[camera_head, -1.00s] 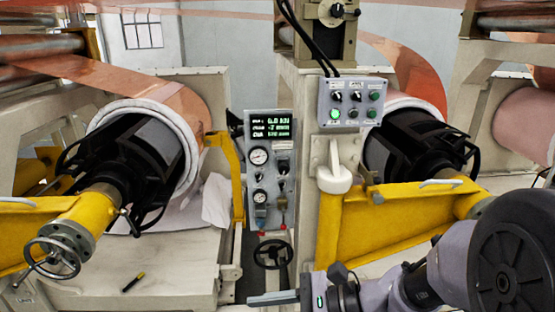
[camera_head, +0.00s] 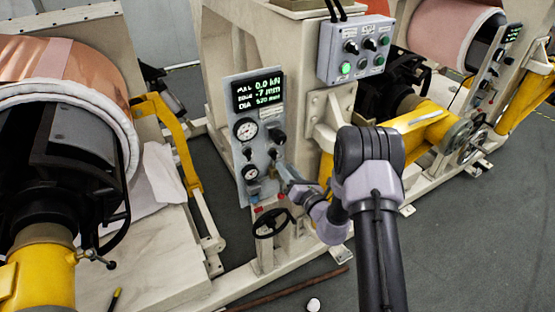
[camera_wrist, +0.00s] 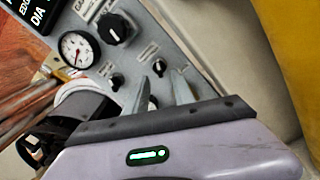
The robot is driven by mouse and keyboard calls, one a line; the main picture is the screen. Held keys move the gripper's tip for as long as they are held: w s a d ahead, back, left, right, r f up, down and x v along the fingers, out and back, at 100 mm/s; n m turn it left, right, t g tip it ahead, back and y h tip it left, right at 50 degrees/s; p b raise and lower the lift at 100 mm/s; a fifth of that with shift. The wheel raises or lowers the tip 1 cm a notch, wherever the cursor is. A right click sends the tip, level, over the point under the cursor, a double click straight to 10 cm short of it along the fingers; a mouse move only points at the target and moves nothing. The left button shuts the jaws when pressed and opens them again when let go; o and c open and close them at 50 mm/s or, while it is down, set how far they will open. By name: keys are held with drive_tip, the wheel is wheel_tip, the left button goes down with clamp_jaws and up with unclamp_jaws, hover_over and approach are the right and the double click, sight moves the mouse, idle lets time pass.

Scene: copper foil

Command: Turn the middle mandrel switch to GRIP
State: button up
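The grey control panel (camera_head: 262,130) stands in the middle of the head view, with a lit display, two gauges and several dark knobs. My gripper (camera_head: 281,170) reaches its lower right part. In the wrist view my gripper (camera_wrist: 160,76) has two pale fingers with a gap between them. A small dark switch (camera_wrist: 158,67) shows at the gap between the fingertips; I cannot tell whether they touch it. Another small switch (camera_wrist: 115,81) lies left of the fingers, and a large black knob (camera_wrist: 115,28) lies above. The labels are too small to read, so the GRIP position is unclear.
A handwheel (camera_head: 272,222) sits below the panel. A push-button box (camera_head: 356,50) is mounted above right. A copper roll (camera_head: 80,85) and yellow arm (camera_head: 172,140) stand at left. A rod (camera_head: 290,288) lies on the grey floor.

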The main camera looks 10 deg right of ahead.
sight(275, 155)
drive_tip(key=x, duration=0.5)
drive_tip(key=shift+w+a, duration=0.2)
drive_tip(key=shift+w, duration=0.1)
clamp_jaws()
